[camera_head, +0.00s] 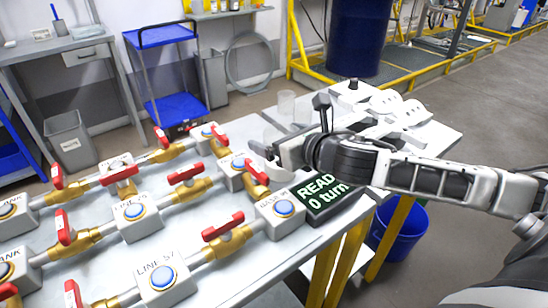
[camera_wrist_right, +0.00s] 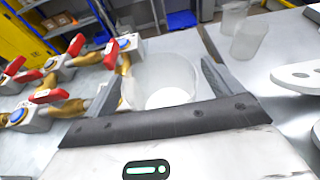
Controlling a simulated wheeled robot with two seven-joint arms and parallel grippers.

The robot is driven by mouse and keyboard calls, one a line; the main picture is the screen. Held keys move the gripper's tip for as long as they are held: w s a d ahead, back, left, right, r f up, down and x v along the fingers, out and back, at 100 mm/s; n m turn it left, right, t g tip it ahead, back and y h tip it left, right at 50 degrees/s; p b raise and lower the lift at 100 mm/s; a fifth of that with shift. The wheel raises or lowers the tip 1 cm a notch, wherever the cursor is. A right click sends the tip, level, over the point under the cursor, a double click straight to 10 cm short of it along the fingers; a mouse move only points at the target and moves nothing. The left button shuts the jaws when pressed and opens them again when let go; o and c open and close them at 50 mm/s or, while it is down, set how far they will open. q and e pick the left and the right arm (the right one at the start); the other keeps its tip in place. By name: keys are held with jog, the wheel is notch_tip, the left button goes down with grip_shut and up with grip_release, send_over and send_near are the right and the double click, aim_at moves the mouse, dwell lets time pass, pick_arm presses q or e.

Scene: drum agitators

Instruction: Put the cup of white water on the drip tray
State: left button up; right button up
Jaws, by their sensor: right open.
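A clear cup with white liquid in it (camera_wrist_right: 166,85) stands upright in the right wrist view. My right gripper (camera_wrist_right: 158,82) is open, with one finger on each side of the cup; I cannot tell whether either finger touches it. In the head view my right gripper (camera_head: 266,157) reaches in from the right over the table, beside the valve rows, and the cup there is mostly hidden. I cannot make out for certain which surface is the drip tray. My left gripper is not in view.
Two empty clear cups (camera_wrist_right: 244,35) stand farther back. White plates with dark holes (camera_head: 392,102) lie at the table's right side. Rows of red-handled valves (camera_head: 222,225) fill the left. A black display reading READY, 0 turn (camera_head: 322,193) sits below my wrist.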

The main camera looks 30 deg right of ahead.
jog(key=shift+s+r, duration=0.1)
jog(key=shift+s, duration=0.05)
jog(key=c, duration=1.6)
jog(key=shift+r, duration=0.1)
